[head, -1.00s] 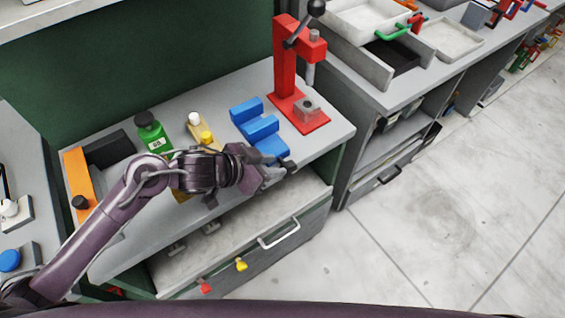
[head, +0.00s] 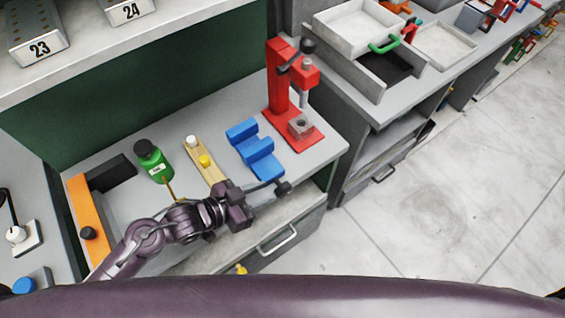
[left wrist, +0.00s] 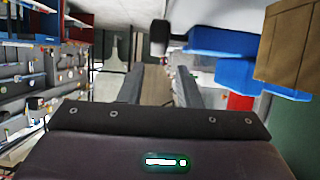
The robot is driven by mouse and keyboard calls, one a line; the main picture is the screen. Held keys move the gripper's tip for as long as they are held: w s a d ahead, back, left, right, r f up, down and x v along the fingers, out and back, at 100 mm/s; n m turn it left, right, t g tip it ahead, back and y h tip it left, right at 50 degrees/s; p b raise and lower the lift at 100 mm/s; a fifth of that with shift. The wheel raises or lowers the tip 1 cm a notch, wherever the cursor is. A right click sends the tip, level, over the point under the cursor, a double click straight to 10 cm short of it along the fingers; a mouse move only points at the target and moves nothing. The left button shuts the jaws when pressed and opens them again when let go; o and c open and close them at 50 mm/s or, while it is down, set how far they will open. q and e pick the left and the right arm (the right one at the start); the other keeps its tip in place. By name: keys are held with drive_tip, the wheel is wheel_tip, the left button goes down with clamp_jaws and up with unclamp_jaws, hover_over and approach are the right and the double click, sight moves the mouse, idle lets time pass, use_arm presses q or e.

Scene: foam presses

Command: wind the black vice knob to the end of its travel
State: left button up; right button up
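The blue vice (head: 253,150) stands on the grey bench top. Its black knob (head: 283,188) sticks out at the bench's front edge. My left gripper (head: 262,197) is just left of the knob and in front of the vice, by the bench edge. In the left wrist view its two grey fingers (left wrist: 159,88) stand apart with nothing gripped between them. The black knob (left wrist: 159,36) shows beyond the fingertips, apart from them, with the blue vice (left wrist: 222,42) to its right. My right gripper is not in view.
A red press (head: 280,85) stands behind the vice. A wooden block with white and yellow knobs (head: 205,162), a green bottle (head: 153,160) and an orange bar (head: 88,215) are to the left. A drawer handle (head: 278,240) lies below the bench edge.

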sight(284, 185)
use_arm(q)
drive_tip(key=p+x, duration=0.1)
drive_tip(key=x, duration=0.5)
drive_tip(key=shift+d+f, duration=0.1)
drive_tip(key=shift+d, duration=0.15)
drive_tip(key=shift+w+d+f, duration=0.1)
drive_tip(key=shift+w+d, duration=0.1)
clamp_jaws()
drive_tip(key=g+y+p, duration=0.1)
drive_tip(key=p, duration=0.2)
drive_tip(key=y+p, duration=0.2)
drive_tip(key=p, duration=0.2)
drive_tip(key=shift+w+d+g, duration=0.25)
drive_tip(key=shift+d+g, duration=0.1)
drive_tip(key=shift+g, duration=0.05)
drive_tip(key=shift+f+y, duration=0.1)
drive_tip(key=shift+y, duration=0.2)
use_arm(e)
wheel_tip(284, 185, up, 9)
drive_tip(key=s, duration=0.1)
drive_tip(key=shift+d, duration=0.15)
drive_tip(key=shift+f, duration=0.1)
use_arm(q)
unclamp_jaws()
